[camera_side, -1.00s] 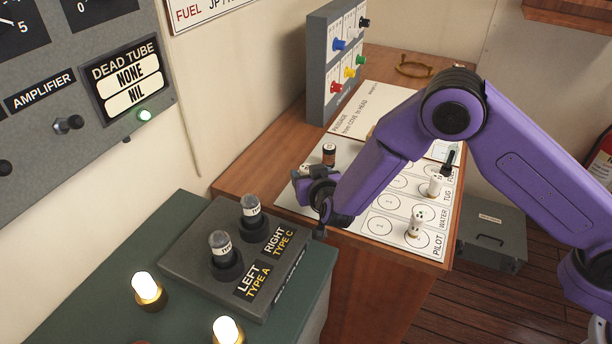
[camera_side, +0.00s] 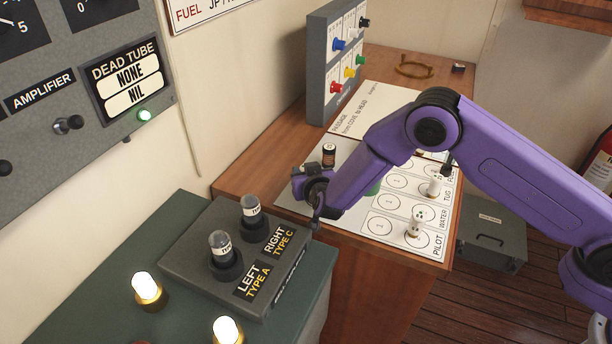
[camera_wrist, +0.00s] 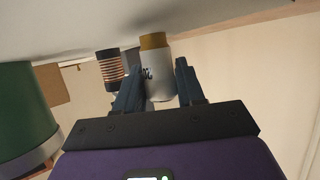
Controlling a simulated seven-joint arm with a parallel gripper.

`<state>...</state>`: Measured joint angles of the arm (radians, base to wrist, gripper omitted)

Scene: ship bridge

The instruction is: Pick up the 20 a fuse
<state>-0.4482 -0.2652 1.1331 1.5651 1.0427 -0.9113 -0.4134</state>
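A pale grey-white cylinder with a gold end and dark lettering, taken as the 20 A fuse (camera_wrist: 157,80), stands in the wrist view with its gold end toward the pale surface. The lettering is too small to read surely. My gripper (camera_wrist: 160,82) has one finger on each side of it; whether both fingers touch it is unclear. In the side view my gripper (camera_side: 312,192) is low over the near left part of the white board (camera_side: 290,196), and the fuse cannot be made out there.
A dark cylinder with copper bands (camera_wrist: 110,68) stands close behind the left finger; it shows in the side view (camera_side: 328,154). A green cylinder (camera_wrist: 22,112) is at left in the wrist view. White pegs (camera_side: 416,221) stand on the board's right side. A switch box (camera_side: 333,65) stands behind.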

